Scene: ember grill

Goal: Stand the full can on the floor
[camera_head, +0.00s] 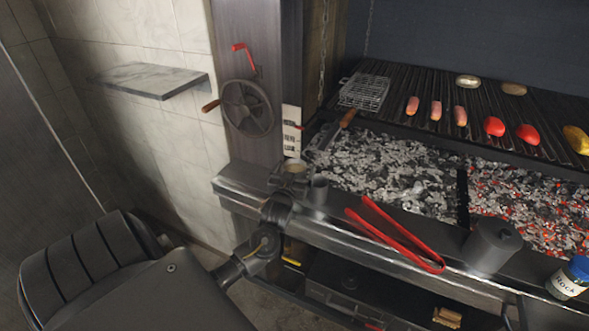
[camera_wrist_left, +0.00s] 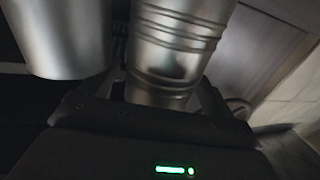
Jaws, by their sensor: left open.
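The can (camera_head: 294,165) stands near the left end of the steel front ledge (camera_head: 235,189), with a pale fill showing at its top. My left gripper (camera_head: 289,179) is at the can and hides its lower part. In the left wrist view the ribbed metal can (camera_wrist_left: 178,45) sits between the open fingers (camera_wrist_left: 165,95); I cannot tell whether they touch it. A strip of floor (camera_head: 262,300) shows below the ledge, partly hidden by my arm. My right gripper is out of view.
A grey cup (camera_head: 318,191) stands close beside the can. Coals (camera_head: 390,175) lie behind. A shelf (camera_head: 150,79) juts from the left wall.

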